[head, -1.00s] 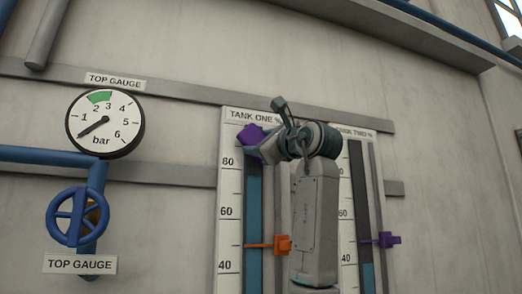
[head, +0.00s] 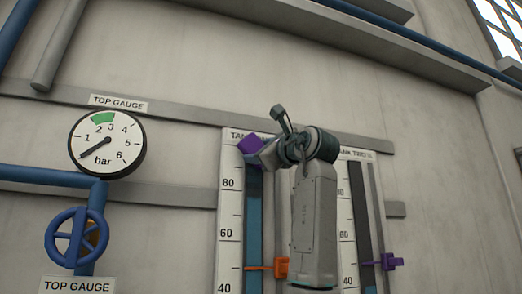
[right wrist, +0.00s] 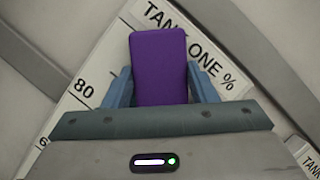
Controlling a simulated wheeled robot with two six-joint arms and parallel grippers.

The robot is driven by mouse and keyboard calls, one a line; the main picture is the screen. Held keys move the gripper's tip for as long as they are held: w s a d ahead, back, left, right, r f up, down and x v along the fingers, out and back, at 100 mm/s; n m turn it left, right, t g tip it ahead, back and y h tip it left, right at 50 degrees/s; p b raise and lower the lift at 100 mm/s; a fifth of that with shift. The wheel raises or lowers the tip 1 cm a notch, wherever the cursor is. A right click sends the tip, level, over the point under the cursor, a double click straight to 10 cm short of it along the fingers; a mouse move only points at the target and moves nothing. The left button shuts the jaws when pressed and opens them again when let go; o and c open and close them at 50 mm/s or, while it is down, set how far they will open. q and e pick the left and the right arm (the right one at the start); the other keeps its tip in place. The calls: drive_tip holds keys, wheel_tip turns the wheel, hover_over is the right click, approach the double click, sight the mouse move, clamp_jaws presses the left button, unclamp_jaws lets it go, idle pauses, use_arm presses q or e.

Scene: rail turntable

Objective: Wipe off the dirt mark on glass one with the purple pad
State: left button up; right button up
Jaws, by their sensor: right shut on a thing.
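The purple pad (head: 249,144) is held in my right gripper (head: 255,152), against or just in front of the top of the tank one glass (head: 254,215). The pad also shows in the right wrist view (right wrist: 159,68), upright between the two blue fingers, in front of the TANK ONE % scale. The glass has a blue-grey column with a dark upper part. No dirt mark shows; the pad and gripper hide the glass's top. Whether the pad touches the glass cannot be told. My left gripper is not in view.
An orange pointer (head: 281,268) sticks out beside the tank one glass. The tank two glass (head: 362,220) with a purple pointer (head: 391,262) stands to the right. A round gauge (head: 107,143) and blue valve wheel (head: 77,238) are at left.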

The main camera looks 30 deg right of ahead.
sight(253, 171)
drive_tip(key=shift+f+b, duration=2.95)
drive_tip(key=shift+f, duration=3.1)
wheel_tip(253, 171, up, 5)
drive_tip(key=p, duration=0.6)
drive_tip(key=shift+r, duration=0.15)
drive_tip(key=shift+r+p, duration=0.45)
drive_tip(key=shift+r, duration=3.35)
drive_tip(key=shift+s+a+f+b, duration=0.15)
drive_tip(key=shift+s+b, duration=0.3)
drive_tip(key=shift+s, duration=0.2)
drive_tip(key=s, duration=0.2)
drive_tip(key=s+a+b, duration=0.1)
drive_tip(key=s, duration=0.1)
drive_tip(key=shift+s, duration=0.15)
